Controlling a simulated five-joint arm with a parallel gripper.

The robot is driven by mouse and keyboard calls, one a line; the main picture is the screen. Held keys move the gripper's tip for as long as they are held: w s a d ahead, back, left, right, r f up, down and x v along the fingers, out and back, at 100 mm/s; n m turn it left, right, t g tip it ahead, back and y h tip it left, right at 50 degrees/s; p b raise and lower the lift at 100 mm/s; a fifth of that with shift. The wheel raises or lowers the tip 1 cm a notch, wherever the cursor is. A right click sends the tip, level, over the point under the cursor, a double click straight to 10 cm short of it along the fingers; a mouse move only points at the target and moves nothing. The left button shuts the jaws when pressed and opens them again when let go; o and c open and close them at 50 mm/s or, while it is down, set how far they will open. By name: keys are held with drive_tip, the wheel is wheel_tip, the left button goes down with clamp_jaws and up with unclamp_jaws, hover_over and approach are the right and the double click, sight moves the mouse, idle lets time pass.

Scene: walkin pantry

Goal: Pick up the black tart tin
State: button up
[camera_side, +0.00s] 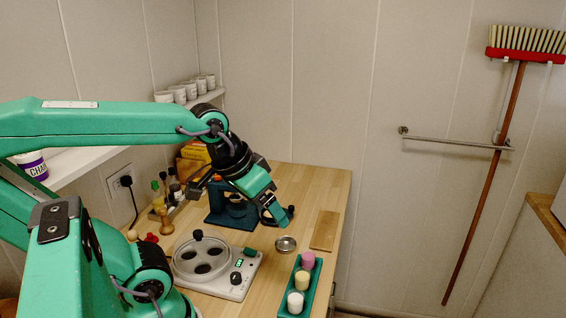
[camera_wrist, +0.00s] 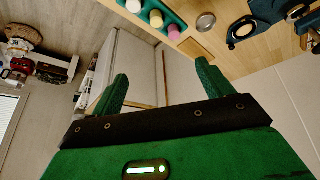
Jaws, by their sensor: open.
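A small round shallow tin (camera_side: 286,244) sits flat on the wooden counter, between the white appliance and a wooden board; it looks grey with a dark, shiny inside. It also shows near the top of the wrist view (camera_wrist: 206,22). My gripper (camera_side: 281,214) is above the counter, a little above and behind the tin in the side view, and apart from it. In the wrist view my gripper (camera_wrist: 163,82) has its two green fingers spread wide with nothing between them.
A teal tray (camera_side: 315,282) with pink, yellow and white cylinders stands close to the tin's right front. The white appliance (camera_side: 238,290) with a round lid is at left. The wooden board (camera_side: 324,230) lies behind right. A teal device (camera_side: 216,212) stands behind my gripper.

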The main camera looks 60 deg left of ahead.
drive_tip(key=w+a+f+n+g, duration=0.3)
drive_tip(key=w+a+n, duration=0.85)
drive_tip(key=n, duration=0.45)
drive_tip(key=w+a+f+n, duration=0.1)
drive_tip(key=a+f+n, duration=0.3)
drive_tip(key=a+n, duration=0.1)
drive_tip(key=w+a+f+n+g, duration=0.1)
drive_tip(key=a+f+n, duration=0.3)
drive_tip(key=a+n, duration=0.1)
drive_tip(key=w+a+f+n+g, duration=0.1)
drive_tip(key=a+f+n, duration=0.2)
drive_tip(key=a+n, duration=0.2)
drive_tip(key=shift+a+f, duration=0.4)
drive_tip(key=shift+a, duration=0.1)
drive_tip(key=shift+f, duration=0.1)
drive_tip(key=shift+w+f, duration=0.1)
drive_tip(key=shift+f, duration=1.1)
drive_tip(key=shift+f, duration=0.1)
drive_tip(key=shift+w+d+f, duration=0.1)
drive_tip(key=shift+w+f, duration=0.05)
drive_tip(key=shift+f, duration=1.1)
drive_tip(key=shift+w+d+f, duration=0.1)
drive_tip(key=shift+f, duration=1.15)
